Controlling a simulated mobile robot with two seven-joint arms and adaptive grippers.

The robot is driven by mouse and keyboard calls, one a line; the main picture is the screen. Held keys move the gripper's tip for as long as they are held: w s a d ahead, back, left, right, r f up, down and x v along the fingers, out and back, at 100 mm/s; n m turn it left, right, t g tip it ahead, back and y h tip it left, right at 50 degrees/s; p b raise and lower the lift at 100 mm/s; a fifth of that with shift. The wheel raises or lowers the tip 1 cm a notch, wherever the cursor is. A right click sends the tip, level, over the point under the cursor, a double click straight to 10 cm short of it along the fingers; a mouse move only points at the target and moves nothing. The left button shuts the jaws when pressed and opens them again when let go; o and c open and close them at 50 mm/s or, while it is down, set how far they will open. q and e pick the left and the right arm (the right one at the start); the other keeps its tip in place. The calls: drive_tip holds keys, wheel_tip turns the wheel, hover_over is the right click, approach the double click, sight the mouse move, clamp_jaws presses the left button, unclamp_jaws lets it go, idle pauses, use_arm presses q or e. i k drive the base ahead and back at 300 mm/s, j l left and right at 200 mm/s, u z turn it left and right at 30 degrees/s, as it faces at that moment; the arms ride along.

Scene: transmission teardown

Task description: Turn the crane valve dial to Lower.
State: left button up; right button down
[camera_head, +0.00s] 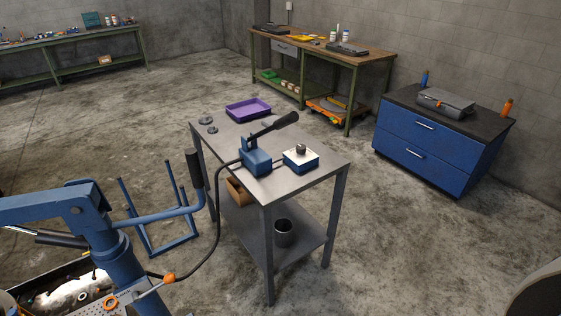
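The crane valve dial (300,149) is a small dark knob on the white top face of a blue box (299,163). The box sits on the right half of the metal cart's top (322,163). The dial's setting and any lettering are too small to read. Left of the box stands a blue hand pump (256,164) with a black-gripped lever (276,125) slanting up to the right. A dark hose runs from the pump down to the blue crane (120,255) at lower left. Neither of my grippers is in view, and nothing touches the dial.
A purple tray (248,109) and small dark round parts (207,122) lie at the cart's back left. The lower shelf holds a dark cup (284,232) and a brown box (238,192). A blue drawer cabinet (432,146) and a workbench (375,62) stand behind. Floor right of the cart is clear.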

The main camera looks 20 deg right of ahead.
sight(300, 148)
drive_tip(key=i+l+u, duration=0.1)
drive_tip(key=l, duration=0.3)
drive_tip(key=i+l, duration=0.15)
drive_tip(key=l, duration=0.3)
drive_tip(key=i+l+u, duration=0.15)
drive_tip(key=l, duration=0.7)
drive_tip(key=i+u, duration=0.05)
drive_tip(key=i, duration=0.05)
